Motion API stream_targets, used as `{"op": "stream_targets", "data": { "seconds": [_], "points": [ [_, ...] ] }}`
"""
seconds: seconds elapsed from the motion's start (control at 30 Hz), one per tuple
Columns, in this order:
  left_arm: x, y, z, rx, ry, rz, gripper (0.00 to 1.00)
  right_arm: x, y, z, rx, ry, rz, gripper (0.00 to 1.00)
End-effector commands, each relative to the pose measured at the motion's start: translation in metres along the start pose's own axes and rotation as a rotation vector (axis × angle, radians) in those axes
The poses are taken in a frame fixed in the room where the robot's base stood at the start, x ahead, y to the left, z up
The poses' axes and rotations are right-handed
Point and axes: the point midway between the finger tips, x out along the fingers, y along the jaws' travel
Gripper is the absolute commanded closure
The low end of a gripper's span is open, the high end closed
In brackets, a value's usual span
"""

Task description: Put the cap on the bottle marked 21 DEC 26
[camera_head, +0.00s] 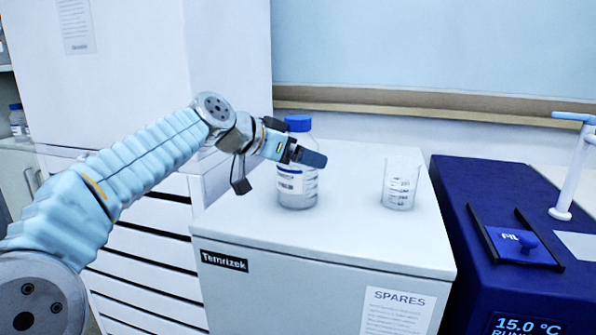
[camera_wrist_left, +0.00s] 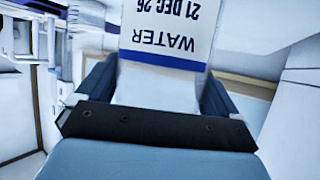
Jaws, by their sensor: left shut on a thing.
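A clear bottle (camera_head: 297,187) with a blue cap (camera_head: 298,122) at its top stands upright on the white cabinet. In the left wrist view its label (camera_wrist_left: 170,35) reads WATER and 21 DEC 26, upside down. My left gripper (camera_head: 303,155) is shut on the bottle at its upper body, with a finger on each side of it in the left wrist view (camera_wrist_left: 157,85). The gripper and wrist hide part of the bottle's upper body. Whether the cap is fully seated cannot be told. My right gripper is in neither view.
A clear graduated beaker (camera_head: 400,184) stands to the right on the white cabinet top (camera_head: 335,235). A dark blue instrument (camera_head: 480,200) with a temperature display stands beyond the cabinet's right edge. The cabinet top in front of the bottle and beaker is clear.

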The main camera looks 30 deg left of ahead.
Motion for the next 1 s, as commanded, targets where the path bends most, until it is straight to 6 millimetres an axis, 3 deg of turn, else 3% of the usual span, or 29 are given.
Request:
{"op": "stream_targets", "data": {
  "seconds": [0.37, 0.8, 1.0],
  "points": [
    [-0.004, 0.000, -0.009, 0.002, 0.005, -0.001, 0.64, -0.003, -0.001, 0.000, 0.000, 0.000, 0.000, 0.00],
    [-0.036, 0.001, -0.076, 0.003, 0.007, 0.000, 0.64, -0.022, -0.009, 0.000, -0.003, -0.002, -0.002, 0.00],
    [-0.044, 0.000, -0.091, 0.001, 0.005, 0.000, 0.64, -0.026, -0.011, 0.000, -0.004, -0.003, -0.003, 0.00]
  ]
}}
